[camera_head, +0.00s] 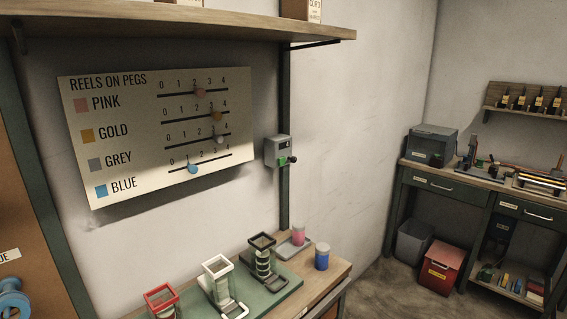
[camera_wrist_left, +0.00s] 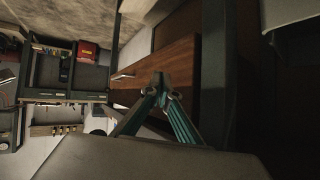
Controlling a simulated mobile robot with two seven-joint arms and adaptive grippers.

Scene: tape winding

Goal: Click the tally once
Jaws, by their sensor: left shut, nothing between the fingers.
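The tally (camera_head: 277,151) is a small grey box with a small window in its upper part, fixed to a dark upright post on the wall in the head view. A green part and a dark round knob (camera_head: 291,160) stick out at its lower right. My left gripper (camera_wrist_left: 165,84) shows only in the left wrist view, with its two teal fingers closed together at the tips and empty. It is not near the tally in that view, and the tally cannot be made out there. My right gripper is in neither view.
A board (camera_head: 160,135) with sliding beads hangs left of the tally. A wooden shelf (camera_head: 200,18) juts out above. Below, a bench holds red, white and dark frames on a green mat (camera_head: 285,277), plus pink and blue reels (camera_head: 322,256). Space before the tally looks clear.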

